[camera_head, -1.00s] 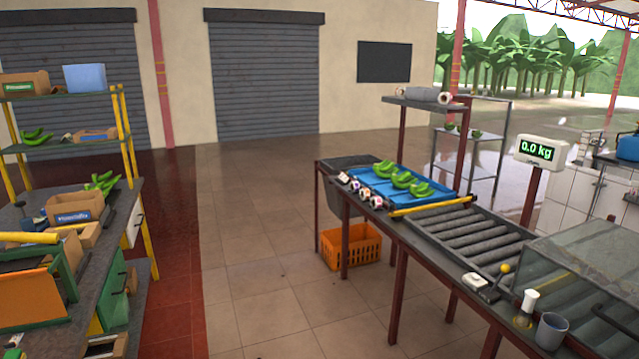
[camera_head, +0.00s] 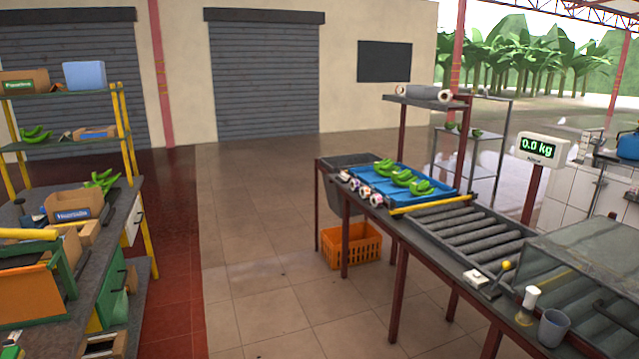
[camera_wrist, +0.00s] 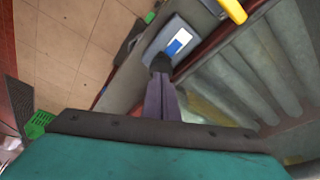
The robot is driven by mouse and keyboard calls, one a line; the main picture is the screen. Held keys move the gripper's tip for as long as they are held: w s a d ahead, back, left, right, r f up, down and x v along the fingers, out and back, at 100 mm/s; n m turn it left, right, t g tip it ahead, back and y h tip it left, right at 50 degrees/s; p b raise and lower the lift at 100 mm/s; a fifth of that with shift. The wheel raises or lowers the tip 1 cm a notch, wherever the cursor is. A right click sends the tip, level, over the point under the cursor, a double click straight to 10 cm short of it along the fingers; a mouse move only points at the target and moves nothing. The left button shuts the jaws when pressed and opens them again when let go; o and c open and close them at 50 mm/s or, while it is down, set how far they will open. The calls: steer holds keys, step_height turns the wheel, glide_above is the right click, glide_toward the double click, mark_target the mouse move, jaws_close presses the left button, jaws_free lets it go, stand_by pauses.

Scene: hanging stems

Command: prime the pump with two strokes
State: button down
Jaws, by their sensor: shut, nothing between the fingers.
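In the head view, a clear bottle with a white top (camera_head: 529,304) stands upright at the front right of the bench, beside a grey cup (camera_head: 553,328). Just behind them is a small white and grey device with a yellow-knobbed lever (camera_head: 505,267). I cannot tell for sure which of these is the pump. In the wrist view, my gripper (camera_wrist: 160,64) is shut and empty. Its dark tips overlap the near edge of a grey box with a blue and white label (camera_wrist: 180,41); contact cannot be told. My gripper does not show in the head view.
A clear cover (camera_head: 585,255) stands at the right. A blue tray (camera_head: 372,192) holds green bananas. An orange crate (camera_head: 352,252) sits below. The tiled floor between the benches is clear.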

steer(key=shift+f, duration=0.3)
steer(key=shift+r, duration=0.2)
steer(key=shift+r+p, duration=1.05)
steer(key=shift+r, duration=0.5)
step_height(320, 180, up, 6)
steer(key=p, duration=0.3)
stand_by(0.4)
steer(key=shift+w, duration=0.1)
